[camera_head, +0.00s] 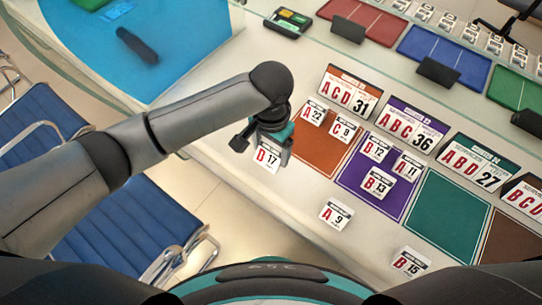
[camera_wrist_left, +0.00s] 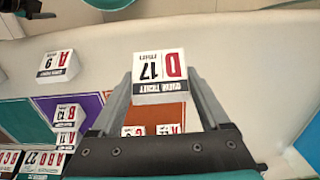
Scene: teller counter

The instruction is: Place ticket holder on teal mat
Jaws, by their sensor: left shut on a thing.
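My left gripper (camera_head: 268,140) is shut on a white ticket holder marked D 17 (camera_head: 267,158), at the counter's near-left edge, left of the orange mat. The same holder (camera_wrist_left: 160,75) shows between the fingers in the left wrist view. The teal mat (camera_head: 447,212) lies to the right, between the purple and brown mats, with a sign reading ABD 27 (camera_head: 474,166) behind it. No holder stands on it. It also shows at the left of the left wrist view (camera_wrist_left: 18,122). My right gripper is not in view.
Holders A 22 and C 8 stand on the orange mat (camera_head: 318,155); B 12, A 11 and B 13 on the purple mat (camera_head: 352,177). Holders A 9 (camera_head: 336,215) and B 15 (camera_head: 410,262) stand on bare counter in front. Tall signs line the mats' back edges.

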